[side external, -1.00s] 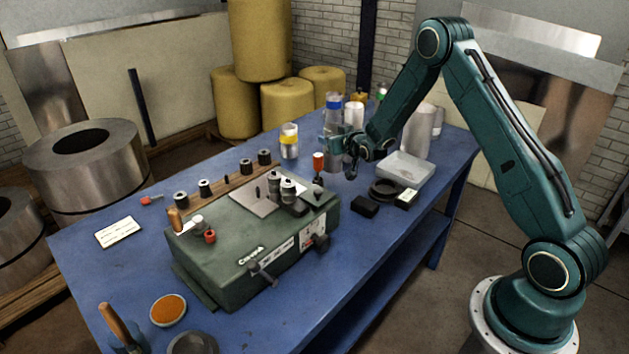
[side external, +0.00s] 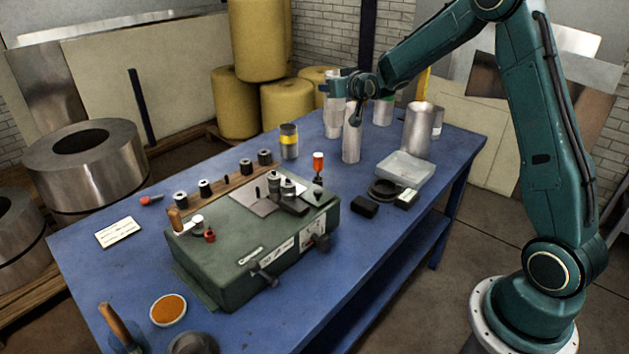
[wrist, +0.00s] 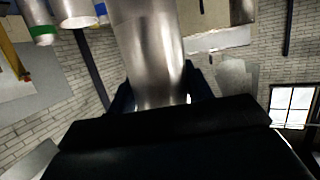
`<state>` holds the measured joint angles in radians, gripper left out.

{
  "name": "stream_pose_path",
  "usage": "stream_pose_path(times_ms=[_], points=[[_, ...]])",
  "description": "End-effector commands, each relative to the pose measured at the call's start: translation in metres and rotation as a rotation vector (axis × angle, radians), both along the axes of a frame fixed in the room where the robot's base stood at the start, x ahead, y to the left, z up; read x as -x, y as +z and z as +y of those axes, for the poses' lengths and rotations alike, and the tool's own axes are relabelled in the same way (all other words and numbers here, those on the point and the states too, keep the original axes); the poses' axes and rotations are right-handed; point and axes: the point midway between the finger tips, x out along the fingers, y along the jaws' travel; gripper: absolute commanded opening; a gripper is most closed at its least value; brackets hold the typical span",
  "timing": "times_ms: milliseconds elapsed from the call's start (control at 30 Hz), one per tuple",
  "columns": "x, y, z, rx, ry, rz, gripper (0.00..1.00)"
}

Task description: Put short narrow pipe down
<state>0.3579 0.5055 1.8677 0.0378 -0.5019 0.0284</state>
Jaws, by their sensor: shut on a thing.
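The short narrow pipe (side external: 352,138) is a plain silvery tube, upright below my gripper (side external: 358,95) over the back part of the blue table. My gripper is shut on the pipe near its top end. I cannot tell whether its lower end touches the table. In the wrist view the shiny pipe (wrist: 150,45) sits between the dark fingers of my gripper (wrist: 160,95), and its end there is partly hidden by the gripper body.
A blue-banded pipe (side external: 334,122) stands just behind left, a green-banded pipe (side external: 383,111) behind right. A wide pipe (side external: 418,130) stands further right. A yellow-banded can (side external: 289,142), an orange-topped tool (side external: 318,162) and a clear box (side external: 405,168) are nearby.

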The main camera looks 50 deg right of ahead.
Motion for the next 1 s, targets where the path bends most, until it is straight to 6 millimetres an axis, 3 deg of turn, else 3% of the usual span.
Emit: stream_pose_path(times_ms=[667,1000], points=[[-0.001,0.002,0.000,0.000,0.002,-0.002,0.20],[-0.029,-0.001,0.002,0.001,0.074,-0.002,0.20]])
